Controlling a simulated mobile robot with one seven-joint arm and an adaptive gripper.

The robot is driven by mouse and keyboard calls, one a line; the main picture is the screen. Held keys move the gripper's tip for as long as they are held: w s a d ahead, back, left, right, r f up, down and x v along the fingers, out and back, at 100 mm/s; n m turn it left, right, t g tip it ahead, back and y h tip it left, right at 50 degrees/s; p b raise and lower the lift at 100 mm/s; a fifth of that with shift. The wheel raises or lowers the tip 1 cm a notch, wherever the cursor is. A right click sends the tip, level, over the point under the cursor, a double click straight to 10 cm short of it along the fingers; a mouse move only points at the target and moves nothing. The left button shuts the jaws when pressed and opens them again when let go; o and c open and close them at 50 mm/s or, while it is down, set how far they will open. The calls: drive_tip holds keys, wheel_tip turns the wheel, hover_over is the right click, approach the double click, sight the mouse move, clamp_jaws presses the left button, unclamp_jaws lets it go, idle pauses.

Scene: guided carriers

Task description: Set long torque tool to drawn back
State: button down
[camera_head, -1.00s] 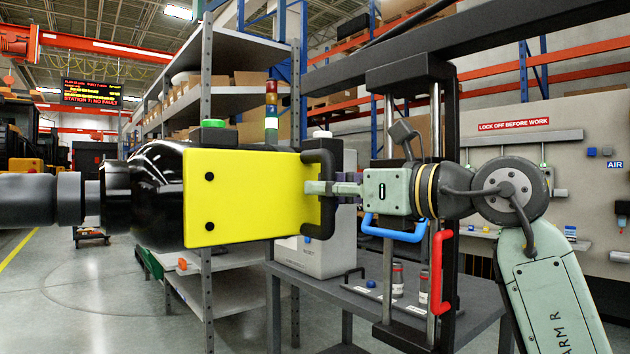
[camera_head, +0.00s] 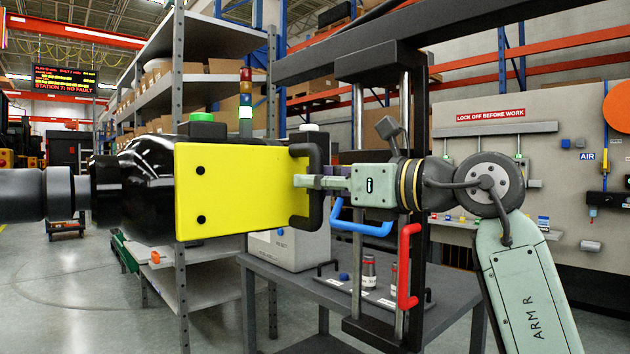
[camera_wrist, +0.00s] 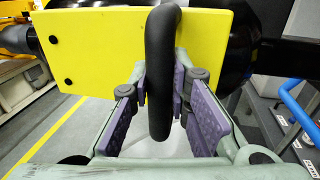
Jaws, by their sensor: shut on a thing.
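The long torque tool is a black rounded body (camera_head: 130,190) with a flat yellow plate (camera_head: 235,195) and a dark upright grab handle (camera_head: 315,185) at its right end. It lies level across the left half of the head view. My gripper (camera_head: 306,181) reaches in from the right and is shut on this handle. In the wrist view the handle (camera_wrist: 160,60) stands upright between the purple finger pads of my gripper (camera_wrist: 160,95), with the yellow plate (camera_wrist: 100,50) behind it. The pads' exact contact is hard to see.
A dark upright frame (camera_head: 420,100) with a blue handle (camera_head: 360,222) and a red handle (camera_head: 408,265) stands behind my arm. A grey table (camera_head: 340,290) with small bottles is below. Metal shelving (camera_head: 178,270) stands behind the tool. Open floor (camera_head: 50,310) shows at lower left.

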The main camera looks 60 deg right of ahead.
drive_tip(key=c, duration=1.6)
unclamp_jaws()
drive_tip(key=shift+s+d, duration=0.15)
drive_tip(key=shift+d, duration=0.2)
drive_tip(key=shift+o, duration=0.6)
drive_tip(key=shift+a, duration=0.1)
drive_tip(key=s, duration=0.7)
drive_tip(key=shift+s+a, duration=0.15)
drive_tip(key=shift+s, duration=0.05)
